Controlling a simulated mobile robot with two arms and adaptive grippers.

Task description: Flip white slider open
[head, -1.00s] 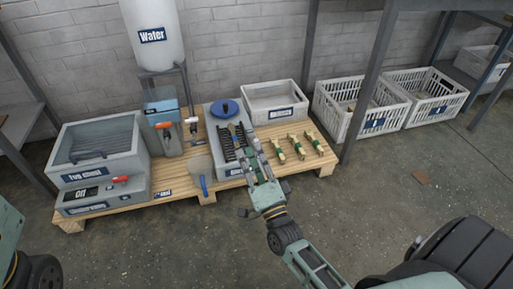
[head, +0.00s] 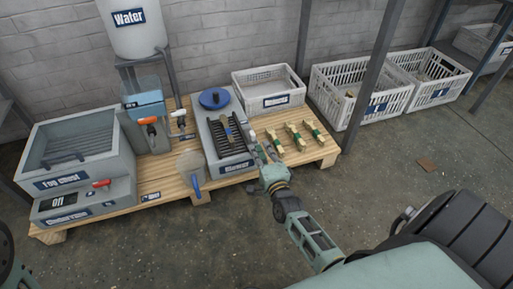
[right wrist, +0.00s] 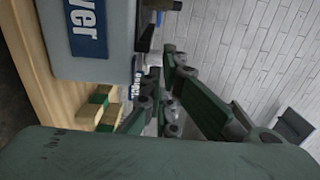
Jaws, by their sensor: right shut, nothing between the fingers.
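A small white-handled lever (head: 178,113) shows on the dark pipe fitting below the water tank; I take it for the white slider. An orange-handled one (head: 148,120) sits left of it. My right gripper (head: 264,152) is shut and empty, low beside the right front corner of the grey dryer box (head: 207,143), well to the right of and nearer than the white lever. In the right wrist view the closed green fingers (right wrist: 160,98) lie beside the dryer's wall (right wrist: 100,62). The white lever cannot be made out there. My left gripper is out of view.
Green-banded wooden pieces (head: 294,137) lie right of the dryer, close to my right gripper. The fog chest (head: 80,145) is at left, a white crate (head: 268,88) behind.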

